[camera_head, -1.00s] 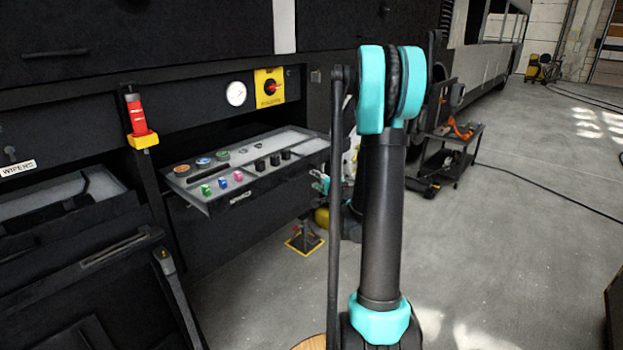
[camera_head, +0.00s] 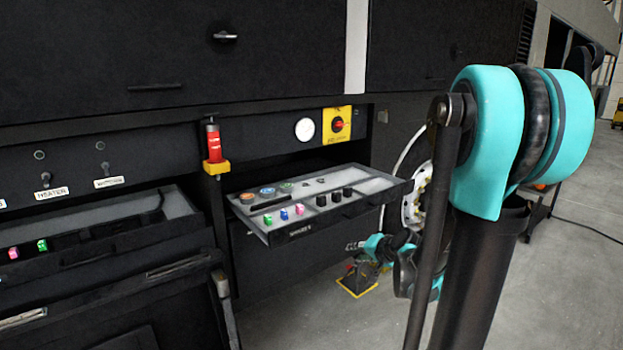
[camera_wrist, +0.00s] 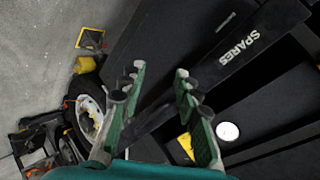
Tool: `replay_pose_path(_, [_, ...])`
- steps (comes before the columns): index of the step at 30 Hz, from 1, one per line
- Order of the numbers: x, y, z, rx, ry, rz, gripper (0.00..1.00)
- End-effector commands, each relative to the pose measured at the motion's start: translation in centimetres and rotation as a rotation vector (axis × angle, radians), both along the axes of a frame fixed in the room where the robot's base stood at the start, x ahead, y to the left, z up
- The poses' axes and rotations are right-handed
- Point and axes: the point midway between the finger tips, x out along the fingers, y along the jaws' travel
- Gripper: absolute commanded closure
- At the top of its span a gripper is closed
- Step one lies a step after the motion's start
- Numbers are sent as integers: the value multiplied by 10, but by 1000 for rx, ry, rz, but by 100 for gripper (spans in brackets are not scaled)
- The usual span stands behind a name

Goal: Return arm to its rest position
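My arm stands large at the right of the head view, with a teal joint and a black link. My gripper (camera_wrist: 159,74) shows in the wrist view with its two green fingers apart and nothing between them. The front of the drawer labelled SPARES (camera_wrist: 205,70) lies beyond the fingertips in that view; I cannot tell the exact gap. In the head view, smaller teal and black arm parts show below the right end of this open drawer (camera_head: 345,211), partly hidden behind the near link.
The drawer holds coloured and black small parts. A second open tray (camera_head: 100,222) is at the left. A red-and-yellow handle (camera_head: 213,145), a gauge (camera_head: 305,129) and a yellow switch plate (camera_head: 337,125) are above. A wheel (camera_wrist: 88,103) is near the gripper. Grey floor (camera_head: 570,270) is open at right.

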Motion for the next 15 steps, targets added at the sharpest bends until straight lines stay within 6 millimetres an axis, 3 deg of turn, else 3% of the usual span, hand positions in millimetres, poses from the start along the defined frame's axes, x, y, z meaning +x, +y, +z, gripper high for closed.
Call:
replay_pose_path(4, [-65,10,-21,-207,103,133,68])
replay_pose_path(9, [-137,0,-47,-442,226,266,68])
replay_pose_path(15, [-196,-23,-66,-641,337,360,68])
